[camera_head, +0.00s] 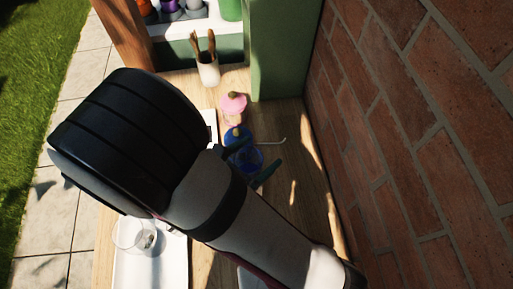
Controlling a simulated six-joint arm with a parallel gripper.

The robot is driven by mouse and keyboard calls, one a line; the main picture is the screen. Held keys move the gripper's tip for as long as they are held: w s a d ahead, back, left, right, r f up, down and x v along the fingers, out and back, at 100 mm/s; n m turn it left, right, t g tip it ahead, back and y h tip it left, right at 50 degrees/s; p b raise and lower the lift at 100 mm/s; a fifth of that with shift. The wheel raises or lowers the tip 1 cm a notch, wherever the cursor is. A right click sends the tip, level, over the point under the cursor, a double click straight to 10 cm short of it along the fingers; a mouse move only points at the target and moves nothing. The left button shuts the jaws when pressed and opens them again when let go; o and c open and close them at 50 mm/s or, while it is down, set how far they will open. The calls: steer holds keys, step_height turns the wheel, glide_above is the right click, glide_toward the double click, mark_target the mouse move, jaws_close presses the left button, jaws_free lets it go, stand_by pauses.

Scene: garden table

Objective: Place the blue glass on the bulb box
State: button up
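The blue glass (244,157) stands on the wooden table in the middle of the view, partly hidden by my arm and fingers. My gripper (252,161) is at the blue glass, with one dark finger on its upper left side and the other on its lower right side. I cannot tell whether the fingers touch the glass or stand apart from it. I cannot make out a bulb box for sure; a white, dark-edged thing (211,122) shows only in part behind my arm.
A pink glass object (233,104) stands just beyond the blue glass. A white cup with brown sticks (208,70) is farther back by a green cabinet (283,50). A clear glass (128,236) sits on a white tray (160,272) at front left. A brick wall (420,130) bounds the right.

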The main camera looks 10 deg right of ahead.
steer(key=shift+r, duration=0.1)
steer(key=v, duration=1.1)
steer(key=s+d+r+m+g+y, duration=0.2)
steer(key=s+d+m+g+y, duration=0.2)
steer(key=m, duration=1.2)
steer(key=s+d+r+m+g+y, duration=0.2)
steer(key=s+d+m+g+y, duration=0.2)
steer(key=m, duration=1.2)
steer(key=d+y, duration=0.1)
steer(key=y, duration=0.2)
steer(key=shift+s+g, duration=0.2)
steer(key=shift+g, duration=0.2)
steer(key=shift+r, duration=0.1)
